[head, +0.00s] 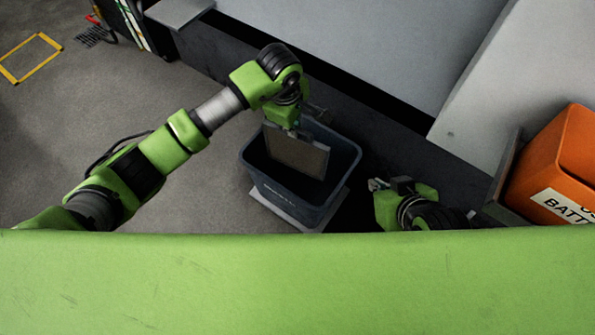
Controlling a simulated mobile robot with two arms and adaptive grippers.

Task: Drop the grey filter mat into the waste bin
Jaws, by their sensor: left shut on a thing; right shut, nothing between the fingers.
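The grey filter mat (297,155) is a flat, framed panel. My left gripper (291,127) is shut on its upper edge. The mat hangs over the open top of the dark blue-grey waste bin (287,201), and its lower part appears within the rim; how deep it sits I cannot tell. The bin stands on a pale base on the floor. My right gripper (376,184) is shut and empty, to the right of the bin and apart from it.
An orange battery container (563,168) stands at the right edge. Large grey machine panels (375,50) rise behind the bin. A yellow floor frame (31,58) lies at the upper left. The grey floor left of the bin is clear.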

